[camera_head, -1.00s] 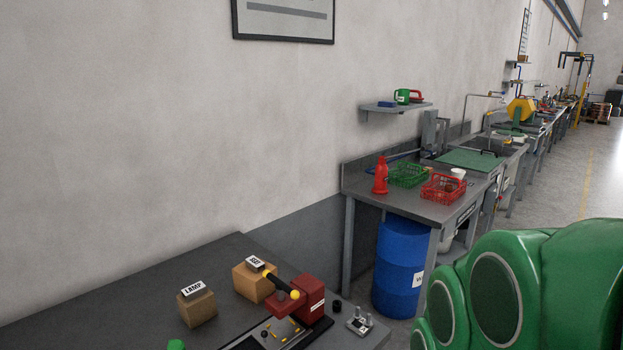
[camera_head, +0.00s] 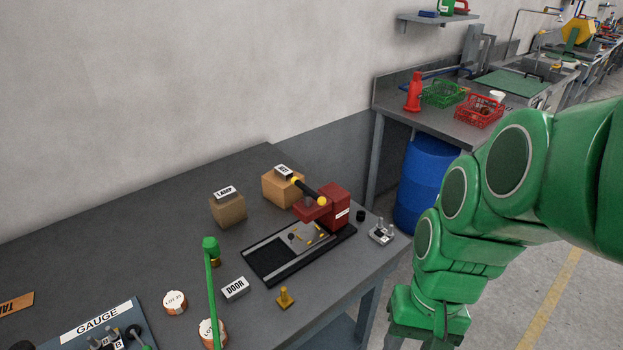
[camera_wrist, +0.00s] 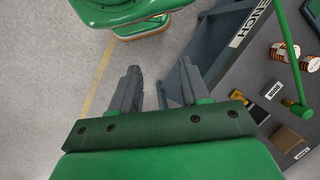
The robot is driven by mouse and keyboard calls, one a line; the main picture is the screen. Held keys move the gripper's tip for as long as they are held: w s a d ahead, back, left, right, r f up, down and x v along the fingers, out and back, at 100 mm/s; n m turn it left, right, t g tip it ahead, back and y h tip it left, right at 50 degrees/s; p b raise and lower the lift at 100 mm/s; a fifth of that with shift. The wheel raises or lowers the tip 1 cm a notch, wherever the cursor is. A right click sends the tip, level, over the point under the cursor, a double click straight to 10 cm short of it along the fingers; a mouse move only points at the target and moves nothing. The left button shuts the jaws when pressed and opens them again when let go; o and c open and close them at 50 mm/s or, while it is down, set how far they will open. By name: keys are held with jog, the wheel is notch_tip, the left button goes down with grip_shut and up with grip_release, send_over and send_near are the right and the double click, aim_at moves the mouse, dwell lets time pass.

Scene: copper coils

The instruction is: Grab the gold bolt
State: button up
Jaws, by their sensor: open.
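A gold bolt-like piece (camera_head: 285,298) stands upright on a flat foot near the front edge of the dark bench. It also shows in the wrist view as a yellow piece (camera_wrist: 240,98), to the right of my gripper. My gripper (camera_wrist: 158,88) is open and empty, its two grey fingers apart over the floor beside the bench. It is clear of the gold piece. In the head view my green arm hangs at the right, and the fingers cannot be made out there.
A white DOOR block (camera_head: 235,289) and a tall green rod (camera_head: 211,290) stand near the gold piece. A black tray (camera_head: 270,262) with small gold bits lies before a red press (camera_head: 330,208). LAMP box (camera_head: 228,210) stands behind. Floor right of the bench is free.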

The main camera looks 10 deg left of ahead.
jog(key=w+a+f+m+y, duration=0.5)
jog(key=w+a, duration=0.3)
jog(key=w+a+f+m+y, duration=0.5)
jog(key=w+a+f+m, duration=0.1)
jog(key=w+a, duration=0.15)
jog(key=m+t+y, duration=0.1)
jog(key=m+y, duration=0.1)
jog(key=m, duration=0.2)
send_near(285, 300)
jog(key=shift+s+a+r, duration=0.15)
jog(key=shift+a+r, duration=0.3)
jog(key=shift+a, duration=0.15)
jog(key=shift+s+a+r, duration=0.15)
jog(key=shift+a+r, duration=0.25)
jog(key=shift+a, duration=0.2)
jog(key=shift+w+f+m, duration=0.4)
jog(key=shift+f+m, duration=0.25)
jog(key=shift+m, duration=0.05)
jog(key=shift+x, duration=3.85)
jog(key=shift+w, duration=0.15)
grip_shut()
